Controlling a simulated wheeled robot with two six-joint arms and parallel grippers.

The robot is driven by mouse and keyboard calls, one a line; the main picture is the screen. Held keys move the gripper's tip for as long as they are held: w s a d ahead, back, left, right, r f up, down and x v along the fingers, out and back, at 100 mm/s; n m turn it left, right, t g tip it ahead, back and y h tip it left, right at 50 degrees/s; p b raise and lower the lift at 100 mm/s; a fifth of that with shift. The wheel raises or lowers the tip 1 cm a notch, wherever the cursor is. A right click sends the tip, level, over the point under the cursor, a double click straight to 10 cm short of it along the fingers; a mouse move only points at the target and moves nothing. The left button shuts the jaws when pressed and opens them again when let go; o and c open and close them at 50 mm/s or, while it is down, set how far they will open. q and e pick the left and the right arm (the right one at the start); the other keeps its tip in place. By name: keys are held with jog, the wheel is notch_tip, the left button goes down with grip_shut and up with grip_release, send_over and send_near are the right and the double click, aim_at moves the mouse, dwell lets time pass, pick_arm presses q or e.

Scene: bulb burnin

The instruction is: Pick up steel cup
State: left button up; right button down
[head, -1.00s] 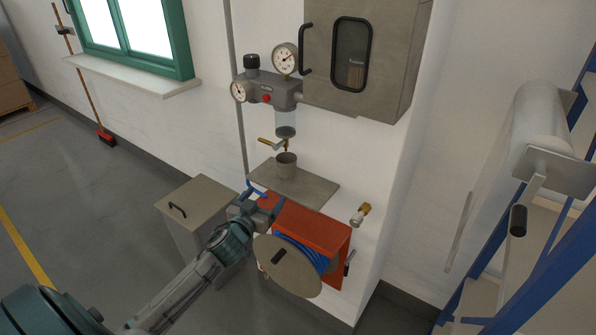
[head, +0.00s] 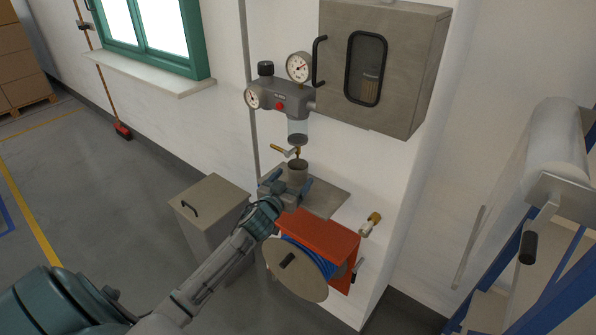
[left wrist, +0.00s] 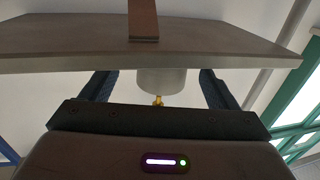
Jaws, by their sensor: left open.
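The steel cup (head: 298,172) stands upright on a small grey wall shelf (head: 325,202), below the brass drain tap (head: 285,150) of a filter unit. My left gripper (head: 287,184) is open at the near side of the cup, with its fingers low beside it. In the left wrist view, which looks upside down, the cup (left wrist: 162,80) shows between the two spread fingers of my left gripper (left wrist: 157,85), with a gap on each side. The cup's lower part is partly hidden by the gripper in the head view. My right gripper is not in view.
A red hose reel (head: 315,240) with blue hose is just below the shelf. A lidded grey bin (head: 210,200) stands to the left. The filter unit with gauges (head: 285,95) and a wall cabinet (head: 385,65) are above. A blue rack is at right.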

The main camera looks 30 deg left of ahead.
aim_at(293, 173)
pick_arm(q)
jog(key=w, duration=0.1)
jog(key=w+r+p, duration=0.1)
jog(key=w+p, duration=0.1)
jog(key=shift+w+a+r, duration=0.15)
jog(key=shift+a+r, duration=0.05)
jog(key=shift+a, duration=0.15)
jog(key=shift+w+f+p, duration=0.2)
jog(key=shift+w+p, duration=0.25)
jog(key=shift+w, duration=0.2)
jog(key=c, duration=1)
jog(key=shift+c, duration=0.8)
jog(key=shift+r, duration=0.1)
